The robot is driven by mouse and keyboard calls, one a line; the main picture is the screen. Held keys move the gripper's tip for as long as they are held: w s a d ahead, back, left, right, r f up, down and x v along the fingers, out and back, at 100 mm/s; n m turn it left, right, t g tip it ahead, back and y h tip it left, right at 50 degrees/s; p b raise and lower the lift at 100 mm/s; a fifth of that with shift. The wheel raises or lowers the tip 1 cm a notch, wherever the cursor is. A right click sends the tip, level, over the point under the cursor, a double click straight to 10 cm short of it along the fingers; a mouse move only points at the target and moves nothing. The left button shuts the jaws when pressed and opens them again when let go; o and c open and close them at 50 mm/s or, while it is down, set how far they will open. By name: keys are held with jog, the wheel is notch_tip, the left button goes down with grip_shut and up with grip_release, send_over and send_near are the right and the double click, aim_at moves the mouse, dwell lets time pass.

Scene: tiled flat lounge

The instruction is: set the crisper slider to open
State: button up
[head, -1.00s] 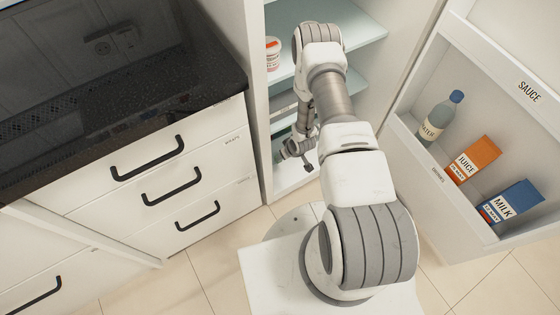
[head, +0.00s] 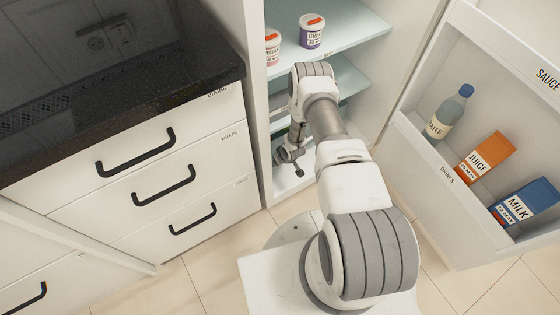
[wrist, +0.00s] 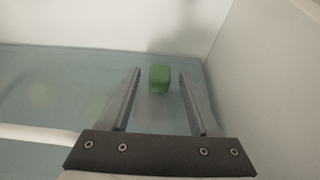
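My gripper (wrist: 160,73) is open in the wrist view, with its two fingers apart. A small green block (wrist: 159,79) shows between and just beyond the fingertips, with a gap on each side, near a pale blue-grey glass-like surface. It may be the crisper slider, but no marking on it can be read. In the head view my gripper (head: 291,157) is low inside the open fridge, small and partly hidden by my arm. The crisper itself cannot be made out clearly there.
Fridge shelves (head: 345,35) above my arm hold two tubs, a purple-labelled one (head: 312,31) and a red-lidded one (head: 272,47). The open fridge door (head: 430,175) on the right carries a bottle (head: 447,115) and juice (head: 485,157) and milk (head: 525,202) cartons. Drawers (head: 140,185) stand left.

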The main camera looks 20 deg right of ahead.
grip_shut()
dwell(1.3)
